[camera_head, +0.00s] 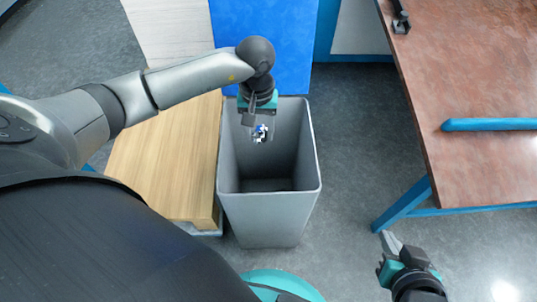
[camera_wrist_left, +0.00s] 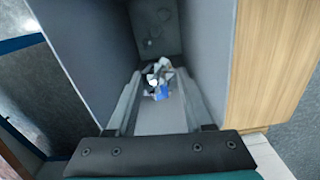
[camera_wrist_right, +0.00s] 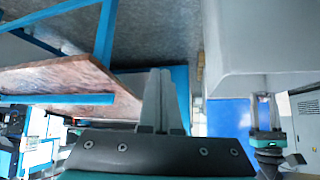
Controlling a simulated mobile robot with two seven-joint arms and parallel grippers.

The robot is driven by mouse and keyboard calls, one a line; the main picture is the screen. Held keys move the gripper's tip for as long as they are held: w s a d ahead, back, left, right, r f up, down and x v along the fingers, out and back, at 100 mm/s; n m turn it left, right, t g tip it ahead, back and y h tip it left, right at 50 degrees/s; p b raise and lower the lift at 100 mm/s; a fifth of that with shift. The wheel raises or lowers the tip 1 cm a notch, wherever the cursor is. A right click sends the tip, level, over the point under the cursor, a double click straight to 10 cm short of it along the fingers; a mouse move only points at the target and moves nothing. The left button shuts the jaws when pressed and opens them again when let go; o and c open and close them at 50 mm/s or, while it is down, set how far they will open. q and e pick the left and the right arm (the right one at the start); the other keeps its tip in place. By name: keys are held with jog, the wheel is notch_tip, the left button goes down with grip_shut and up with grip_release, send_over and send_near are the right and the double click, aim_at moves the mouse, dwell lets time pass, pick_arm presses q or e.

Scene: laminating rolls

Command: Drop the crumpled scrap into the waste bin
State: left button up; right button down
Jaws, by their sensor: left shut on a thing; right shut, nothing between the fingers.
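The crumpled scrap (camera_head: 261,132), white and blue, is held in my left gripper (camera_head: 259,127) over the open top of the grey waste bin (camera_head: 270,219). In the left wrist view the scrap (camera_wrist_left: 159,80) sits between the fingertips, with the inside of the bin (camera_wrist_left: 88,60) beyond it. The scrap appears within the rim outline; its exact height against the rim is hard to tell. My right gripper (camera_head: 390,243) is shut and empty, low to the right of the bin. Its closed fingers (camera_wrist_right: 164,100) show in the right wrist view.
A light wooden surface (camera_head: 165,160) stands directly left of the bin, and a blue panel (camera_head: 285,40) stands behind it. A reddish-brown table (camera_head: 475,80) with blue legs is at the right. Grey floor (camera_head: 355,140) is clear between bin and table.

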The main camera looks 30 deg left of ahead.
pick_arm(q)
jog(key=shift+f+b, duration=0.35)
jog(key=shift+f, duration=0.3)
pick_arm(e)
jog(key=shift+w+a+r+t+y, duration=0.1)
jog(key=shift+w+a+t+y, duration=0.2)
jog(key=shift+a+t, duration=0.15)
jog(key=shift+w+a+r+t+y, duration=0.1)
jog(key=shift+w+a+t+y, duration=0.2)
jog(key=shift+a, duration=0.2)
